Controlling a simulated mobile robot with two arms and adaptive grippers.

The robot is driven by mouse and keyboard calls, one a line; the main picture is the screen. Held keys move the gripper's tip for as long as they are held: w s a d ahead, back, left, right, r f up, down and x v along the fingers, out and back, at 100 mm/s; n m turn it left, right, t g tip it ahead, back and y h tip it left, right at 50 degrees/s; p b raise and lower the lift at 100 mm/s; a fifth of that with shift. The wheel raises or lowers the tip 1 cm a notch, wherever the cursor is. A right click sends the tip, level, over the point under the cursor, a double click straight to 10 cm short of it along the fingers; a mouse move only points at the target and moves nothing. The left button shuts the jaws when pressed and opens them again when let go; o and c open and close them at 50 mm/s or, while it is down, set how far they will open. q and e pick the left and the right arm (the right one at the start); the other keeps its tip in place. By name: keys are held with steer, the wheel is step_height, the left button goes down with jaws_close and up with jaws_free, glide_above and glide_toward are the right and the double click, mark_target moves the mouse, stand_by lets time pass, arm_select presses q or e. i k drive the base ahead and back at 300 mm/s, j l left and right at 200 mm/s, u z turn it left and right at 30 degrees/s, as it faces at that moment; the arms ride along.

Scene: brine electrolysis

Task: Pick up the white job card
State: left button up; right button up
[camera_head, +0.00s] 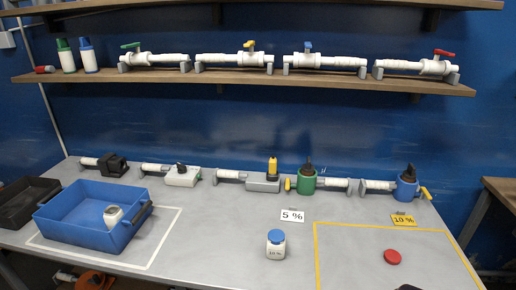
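A small white card (292,215) with "5 %" printed on it stands near the middle of the grey table, behind a white bottle. I cannot tell for sure that it is the job card; no other plain white card shows. A yellow card (403,220) with "10 %" stands to its right, in front of a blue fitting. Neither of my grippers shows in the head view. A small dark shape at the bottom edge on the right is too cut off to identify.
The white bottle with a blue cap (276,244) stands in front of the card. A blue crate (75,228) holding a small container is at left. A red cap (392,257) lies inside the yellow outline. Several pipe fittings line the back; a shelf (240,80) with valves hangs above.

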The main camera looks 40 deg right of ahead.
mark_target(292, 215)
steer(key=z, duration=1.7)
